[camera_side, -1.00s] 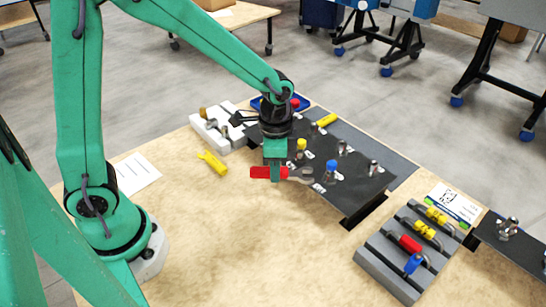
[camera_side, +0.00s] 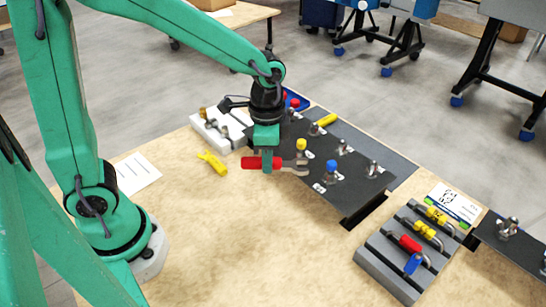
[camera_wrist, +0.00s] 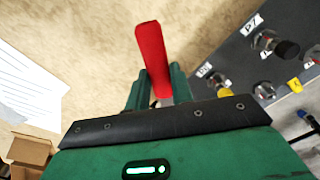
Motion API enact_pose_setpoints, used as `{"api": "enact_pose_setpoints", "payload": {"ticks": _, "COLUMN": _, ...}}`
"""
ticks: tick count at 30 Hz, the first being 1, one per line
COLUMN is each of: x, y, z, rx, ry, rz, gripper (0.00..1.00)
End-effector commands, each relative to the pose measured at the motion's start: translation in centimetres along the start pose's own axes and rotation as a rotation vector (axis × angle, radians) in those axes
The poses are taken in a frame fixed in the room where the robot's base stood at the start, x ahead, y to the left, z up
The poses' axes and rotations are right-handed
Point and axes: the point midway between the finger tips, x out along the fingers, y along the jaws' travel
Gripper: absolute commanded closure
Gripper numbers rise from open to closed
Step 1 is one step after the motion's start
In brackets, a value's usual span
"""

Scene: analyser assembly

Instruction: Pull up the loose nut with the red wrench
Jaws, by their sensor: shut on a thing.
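My gripper (camera_side: 267,168) is shut on the red handle of the wrench (camera_side: 251,163) and holds it level above the near edge of the black panel (camera_side: 338,205). The wrench's metal head points right, close to the yellow-capped fitting (camera_side: 301,146). I cannot tell whether it touches a nut. A blue-capped fitting (camera_side: 331,166) stands to the right. In the wrist view, the red handle (camera_wrist: 151,60) rises from between my gripper's fingers (camera_wrist: 153,88); the wrench head is hidden. Fittings on the panel (camera_wrist: 225,60) lie to the right. I cannot tell which nut is loose.
A grey rack (camera_side: 385,265) with yellow, red and blue-handled tools stands front right. A yellow tool (camera_side: 213,162) lies on the wooden table left of my gripper. A white fixture (camera_side: 218,130) sits behind it. The table's front middle is clear.

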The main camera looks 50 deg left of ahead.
Motion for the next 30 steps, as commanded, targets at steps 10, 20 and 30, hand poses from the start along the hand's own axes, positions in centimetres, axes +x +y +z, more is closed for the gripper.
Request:
{"api": "enact_pose_setpoints", "payload": {"ticks": 10, "x": -3.6, "y": 0.0, "z": 0.0, "rx": 0.0, "ry": 0.002, "rz": -0.001, "gripper": 1.0}}
{"api": "enact_pose_setpoints", "payload": {"ticks": 20, "x": -4.2, "y": 0.0, "z": 0.0, "rx": 0.0, "ry": 0.0, "rz": 0.0, "gripper": 1.0}}
{"api": "enact_pose_setpoints", "payload": {"ticks": 30, "x": -4.0, "y": 0.3, "z": -0.4, "rx": -0.034, "ry": 0.0, "rz": 0.0, "gripper": 1.0}}
